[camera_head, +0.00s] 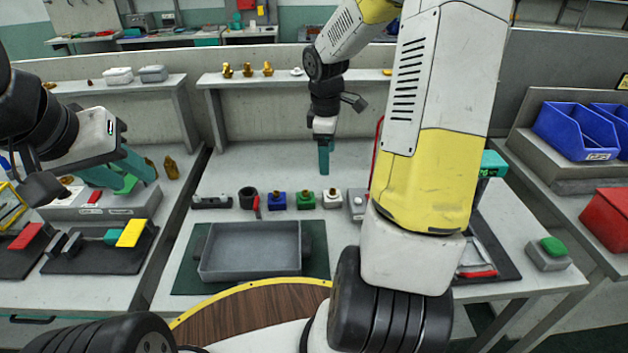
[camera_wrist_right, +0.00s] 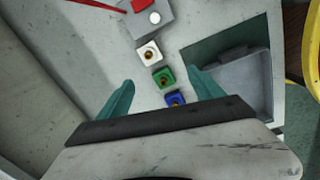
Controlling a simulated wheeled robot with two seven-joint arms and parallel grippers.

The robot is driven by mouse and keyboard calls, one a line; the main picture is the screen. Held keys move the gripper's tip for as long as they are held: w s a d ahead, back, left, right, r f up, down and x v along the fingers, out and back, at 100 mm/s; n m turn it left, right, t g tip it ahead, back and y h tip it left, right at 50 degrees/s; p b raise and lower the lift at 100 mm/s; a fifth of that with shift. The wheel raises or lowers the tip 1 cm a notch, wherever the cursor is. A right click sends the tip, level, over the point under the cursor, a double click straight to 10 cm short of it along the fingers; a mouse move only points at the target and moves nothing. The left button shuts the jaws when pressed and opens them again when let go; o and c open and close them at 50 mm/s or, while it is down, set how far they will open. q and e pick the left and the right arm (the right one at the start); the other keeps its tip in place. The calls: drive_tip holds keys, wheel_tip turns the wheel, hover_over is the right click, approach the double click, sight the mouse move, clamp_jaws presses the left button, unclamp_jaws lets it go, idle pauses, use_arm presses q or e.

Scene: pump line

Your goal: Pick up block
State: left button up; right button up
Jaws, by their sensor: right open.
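Three small blocks with brass fittings on top stand in a row on the middle bench: a blue block (camera_head: 277,200), a green block (camera_head: 305,199) and a white block (camera_head: 332,198). In the right wrist view the white block (camera_wrist_right: 149,53), green block (camera_wrist_right: 164,77) and blue block (camera_wrist_right: 175,99) show below and between the fingers. My right gripper (camera_head: 324,158) points down behind the row, apart from the blocks; in the wrist view it (camera_wrist_right: 160,90) is open and empty. My left gripper (camera_head: 121,172) is at the left bench, fingers apart, over a grey box (camera_head: 95,207).
A grey tray (camera_head: 250,272) lies on a dark green mat (camera_head: 317,250) in front of the row. A black cup (camera_head: 248,197) and a red-handled tool (camera_head: 257,206) stand left of the blue block. A grey device (camera_head: 357,204) stands right of the white block. My right arm hides some bench.

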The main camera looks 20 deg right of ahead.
sight(333, 190)
drive_tip(key=w+d+f+n, duration=0.1)
drive_tip(key=f, duration=0.1)
drive_tip(key=w+d+f+n, duration=0.1)
drive_tip(key=f, duration=0.2)
drive_tip(key=w+d+f+n+g, duration=0.1)
drive_tip(key=f, duration=0.2)
drive_tip(key=shift+w+d+f+y, duration=0.15)
drive_tip(key=shift+y, duration=0.25)
wheel_tip(333, 190, down, 8)
drive_tip(key=shift+d+f, duration=0.1)
clamp_jaws()
